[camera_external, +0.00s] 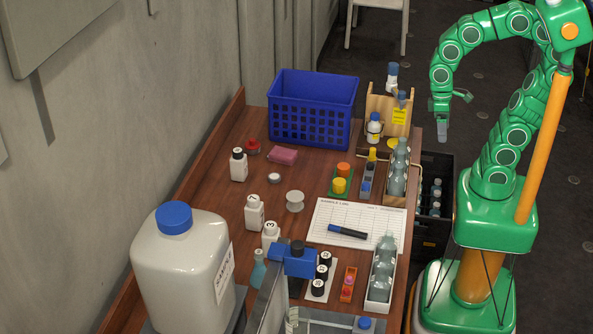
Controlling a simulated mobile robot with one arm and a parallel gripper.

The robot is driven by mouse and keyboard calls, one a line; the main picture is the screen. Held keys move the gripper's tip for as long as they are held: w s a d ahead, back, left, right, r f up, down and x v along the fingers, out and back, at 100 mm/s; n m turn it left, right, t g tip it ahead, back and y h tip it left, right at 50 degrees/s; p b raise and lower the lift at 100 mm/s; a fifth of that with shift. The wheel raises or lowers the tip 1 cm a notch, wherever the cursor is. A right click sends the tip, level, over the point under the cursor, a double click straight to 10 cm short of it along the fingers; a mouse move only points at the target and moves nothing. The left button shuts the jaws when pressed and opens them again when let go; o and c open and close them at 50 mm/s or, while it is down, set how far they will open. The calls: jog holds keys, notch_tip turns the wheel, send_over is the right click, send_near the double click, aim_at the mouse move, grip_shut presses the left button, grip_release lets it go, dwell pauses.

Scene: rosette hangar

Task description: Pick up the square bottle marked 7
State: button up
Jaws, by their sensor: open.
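Several small white square bottles stand along the left part of the wooden table. One with a black cap (238,167) stands at the far left. A second, white-capped bottle (254,213) stands nearer the camera, and a third, white-capped one (270,236) is nearer still, beside the blue clamp. My gripper (451,119) is open and empty. It hangs in the air off the table's right side, well apart from these bottles.
A blue basket (312,107) stands at the back. A large white jug (183,262) with a blue cap and a blue clamp (292,259) crowd the front. A paper sheet (375,217) with a marker lies mid-table.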

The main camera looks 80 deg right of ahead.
jog(key=w+a+m+y, duration=0.4)
jog(key=w+a, duration=0.7)
jog(key=w, duration=0.4)
jog(key=m+t+y, duration=0.3)
jog(key=m+y, duration=0.5)
jog(key=m, duration=0.6)
send_near(254, 214)
jog(key=f, duration=0.2)
jog(key=d+f, duration=0.1)
jog(key=f, duration=0.1)
jog(key=shift+w, duration=0.25)
jog(key=shift+w+a+f+y, duration=0.15)
jog(key=shift+a+y, duration=0.15)
jog(key=shift+a, duration=0.05)
jog(key=shift+x, duration=3.6)
jog(key=shift+w, duration=0.1)
jog(key=shift+c, duration=0.2)
jog(key=shift+r, duration=0.25)
jog(key=c, duration=1.1)
